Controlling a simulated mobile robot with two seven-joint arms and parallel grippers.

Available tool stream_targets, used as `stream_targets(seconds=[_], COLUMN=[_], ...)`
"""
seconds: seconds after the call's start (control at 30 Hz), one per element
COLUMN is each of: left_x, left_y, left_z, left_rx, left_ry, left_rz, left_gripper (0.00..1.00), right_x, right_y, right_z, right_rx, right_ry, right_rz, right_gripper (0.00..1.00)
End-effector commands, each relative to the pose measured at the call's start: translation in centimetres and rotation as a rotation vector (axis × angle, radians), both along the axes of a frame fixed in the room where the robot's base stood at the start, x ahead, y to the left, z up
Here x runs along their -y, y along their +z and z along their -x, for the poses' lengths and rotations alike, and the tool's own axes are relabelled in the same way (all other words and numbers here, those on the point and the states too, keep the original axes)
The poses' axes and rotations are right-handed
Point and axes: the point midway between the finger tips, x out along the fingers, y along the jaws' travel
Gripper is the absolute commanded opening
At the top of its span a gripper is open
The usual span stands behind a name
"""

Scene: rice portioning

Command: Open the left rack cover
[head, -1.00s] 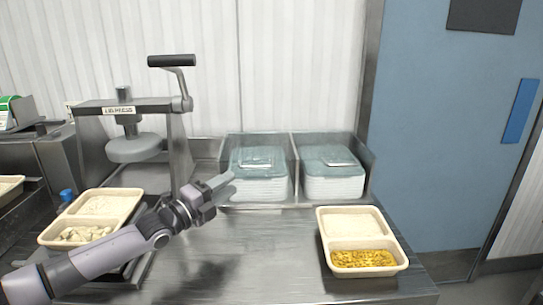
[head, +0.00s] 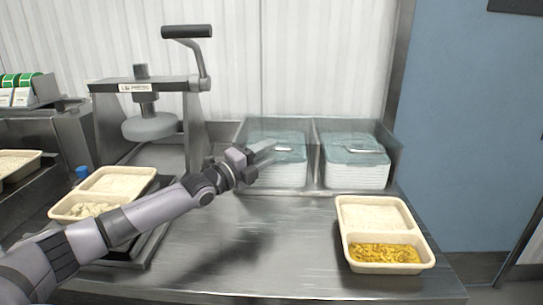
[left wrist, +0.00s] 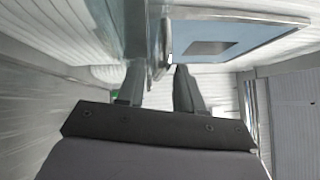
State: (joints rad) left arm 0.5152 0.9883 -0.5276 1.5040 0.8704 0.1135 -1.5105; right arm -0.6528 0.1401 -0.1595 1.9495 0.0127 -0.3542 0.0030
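The left rack (head: 243,131) stands at the back of the steel counter, with a clear bluish cover (head: 292,141) shut over a white stack. A pale handle (head: 285,149) shows on the cover. My left gripper (head: 270,153) reaches from the left, its fingertips at the front left of this cover, close to the handle. In the left wrist view, the two fingers of the left gripper (left wrist: 158,82) are apart, with a metallic bar-like part beyond their tips; I cannot tell whether they touch it. My right gripper is out of view.
The right rack cover (head: 352,146) is shut beside it. A tray with rice and yellow food (head: 384,253) lies front right. Another tray (head: 113,185) lies left, near a hand press (head: 150,127). The middle counter is clear.

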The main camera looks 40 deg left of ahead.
Motion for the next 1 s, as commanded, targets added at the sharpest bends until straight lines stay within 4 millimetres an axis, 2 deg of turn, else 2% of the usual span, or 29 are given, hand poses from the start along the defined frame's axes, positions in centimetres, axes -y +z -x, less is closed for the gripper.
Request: stream_targets(seconds=[0.3,0.67,0.7,0.8,1.0], left_x=[0.4,0.5,0.5,0.5,0.4], left_y=[0.2,0.3,0.3,0.3,0.3], left_z=[-1.7,-1.9,-1.9,-1.9,-1.9], left_rx=[0.000,-0.001,-0.001,-0.001,0.000], left_ry=[0.001,0.000,0.000,0.000,0.000], left_rz=[0.000,0.000,0.000,0.000,-0.001], left_gripper=[0.36,0.36,0.30,0.00,0.00], right_x=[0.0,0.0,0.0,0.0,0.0], right_y=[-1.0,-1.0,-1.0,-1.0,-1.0], right_z=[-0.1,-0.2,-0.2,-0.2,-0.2], right_rx=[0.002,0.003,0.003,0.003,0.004], right_ry=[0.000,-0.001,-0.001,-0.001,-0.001], right_rz=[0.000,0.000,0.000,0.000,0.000], right_gripper=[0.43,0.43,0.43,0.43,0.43])
